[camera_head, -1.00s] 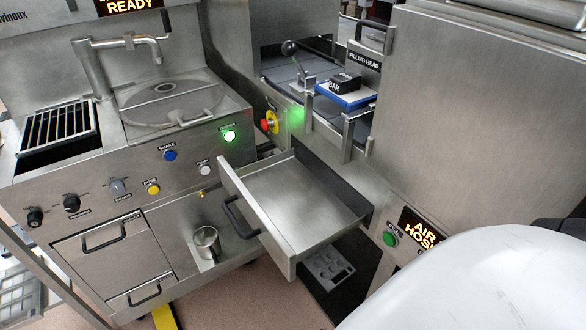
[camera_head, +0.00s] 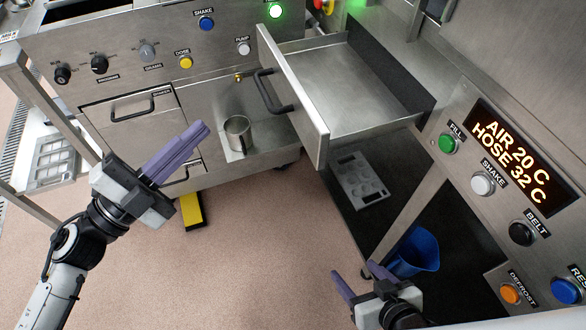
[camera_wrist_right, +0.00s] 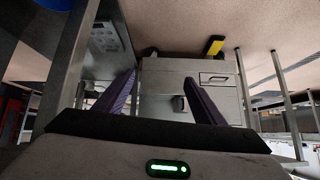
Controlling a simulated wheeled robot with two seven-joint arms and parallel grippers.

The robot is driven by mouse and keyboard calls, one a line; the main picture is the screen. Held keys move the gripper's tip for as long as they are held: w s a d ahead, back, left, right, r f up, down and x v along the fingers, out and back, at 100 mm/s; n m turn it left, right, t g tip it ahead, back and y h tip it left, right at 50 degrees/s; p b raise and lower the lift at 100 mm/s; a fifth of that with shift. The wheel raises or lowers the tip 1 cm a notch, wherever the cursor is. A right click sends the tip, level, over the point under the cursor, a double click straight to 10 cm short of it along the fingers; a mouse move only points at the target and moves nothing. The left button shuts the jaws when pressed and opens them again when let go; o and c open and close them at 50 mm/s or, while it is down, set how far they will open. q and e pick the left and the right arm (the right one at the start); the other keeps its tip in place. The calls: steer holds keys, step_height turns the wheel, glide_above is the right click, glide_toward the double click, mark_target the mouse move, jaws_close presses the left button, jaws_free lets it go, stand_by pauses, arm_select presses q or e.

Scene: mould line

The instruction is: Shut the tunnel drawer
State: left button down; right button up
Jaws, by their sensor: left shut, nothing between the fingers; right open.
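The tunnel drawer (camera_head: 350,88) is a shallow, empty steel tray in the head view, pulled out from the machine on the right. Its front panel (camera_head: 292,95) faces left and carries a dark bar handle (camera_head: 268,92). My left gripper (camera_head: 203,131) has its purple fingers together, left of the drawer front and apart from it, over the lower cabinet. My right gripper (camera_head: 353,271) is open and empty, below the drawer in the picture. Its two spread fingers also show in the right wrist view (camera_wrist_right: 163,76). I cannot make out the drawer in that view.
A steel cup (camera_head: 237,133) stands on a ledge left of the drawer. A grey mould (camera_head: 360,180) and a blue jug (camera_head: 416,252) are beneath the drawer side. A button panel (camera_head: 500,180) lies to the right. The floor in the middle is clear.

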arm_select(q)
steer(key=s+d+f+m+g+h+b, duration=0.2)
steer(key=s+d+f+m+g+b, duration=0.15)
steer(key=m+g, duration=0.55)
steer(key=m+p, duration=0.1)
steer(key=p, duration=0.1)
glide_toward(310, 142)
steer(key=shift+t, duration=0.3)
steer(key=x, duration=0.5)
steer(key=shift+d+f, duration=0.1)
steer(key=shift+d, duration=0.2)
steer(key=shift+w+d, duration=0.15)
steer(key=shift+d, duration=0.3)
arm_select(e)
steer(key=shift+w+a+f, duration=0.1)
steer(key=shift+f, duration=0.5)
steer(key=shift+w+a+f, duration=0.1)
steer(key=shift+f, duration=0.45)
steer(key=shift+r, duration=0.15)
